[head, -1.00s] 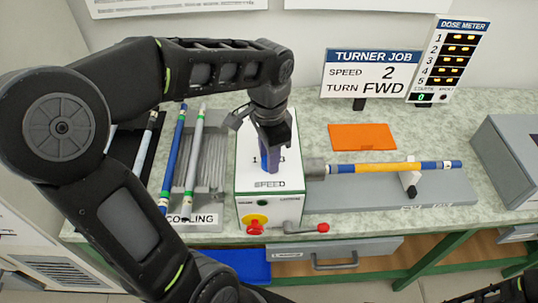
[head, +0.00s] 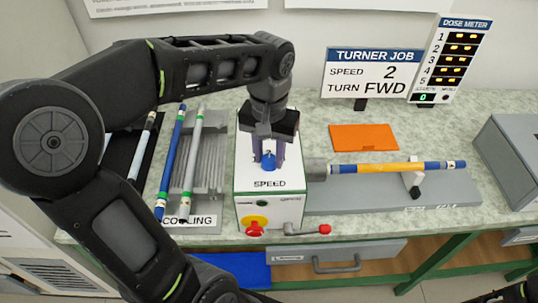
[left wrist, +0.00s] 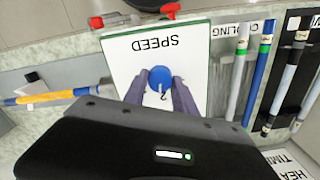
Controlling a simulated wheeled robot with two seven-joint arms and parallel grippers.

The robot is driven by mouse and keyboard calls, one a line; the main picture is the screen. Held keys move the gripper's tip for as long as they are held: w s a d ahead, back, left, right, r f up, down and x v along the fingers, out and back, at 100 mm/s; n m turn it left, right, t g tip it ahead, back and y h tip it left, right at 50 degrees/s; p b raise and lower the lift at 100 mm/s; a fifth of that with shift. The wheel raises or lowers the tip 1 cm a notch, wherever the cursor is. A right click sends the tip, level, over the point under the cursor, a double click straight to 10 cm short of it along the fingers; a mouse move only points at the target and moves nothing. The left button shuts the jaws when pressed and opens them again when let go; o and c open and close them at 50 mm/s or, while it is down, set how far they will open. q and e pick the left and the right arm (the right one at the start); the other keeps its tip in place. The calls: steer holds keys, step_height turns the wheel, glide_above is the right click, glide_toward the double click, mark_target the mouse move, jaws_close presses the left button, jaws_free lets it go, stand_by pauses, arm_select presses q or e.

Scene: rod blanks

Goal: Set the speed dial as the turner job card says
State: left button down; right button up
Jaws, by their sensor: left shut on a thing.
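The blue speed dial (head: 268,162) sits on the white top panel of the turner box (head: 246,186), above the word SPEED. It also shows in the left wrist view (left wrist: 161,77). My left gripper (head: 268,150) points down over the panel and is shut on the dial, one finger on each side. In the left wrist view a "2" shows by the dial's edge, with a white mark close to it; the other numbers are hidden by the gripper. The turner job card (head: 368,74) reads SPEED 2, TURN FWD. My right gripper is not clearly in view.
A blue and orange rod (head: 385,168) runs right from the box. A red-handled lever (head: 323,229) and a red knob (head: 254,230) are on the box front. Rods lie on the cooling rack (head: 212,175) at left. An orange mat (head: 362,137) and a dose meter (head: 452,55) stand behind.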

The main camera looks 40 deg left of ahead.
mark_target(269, 159)
arm_select(q)
steer(key=shift+n, duration=0.5)
steer(key=c, duration=1)
jaws_free()
steer(key=shift+r, duration=0.55)
step_height(269, 159, up, 6)
steer(key=shift+f+p, duration=0.1)
steer(key=shift+p, duration=0.25)
steer(key=shift+r, duration=0.5)
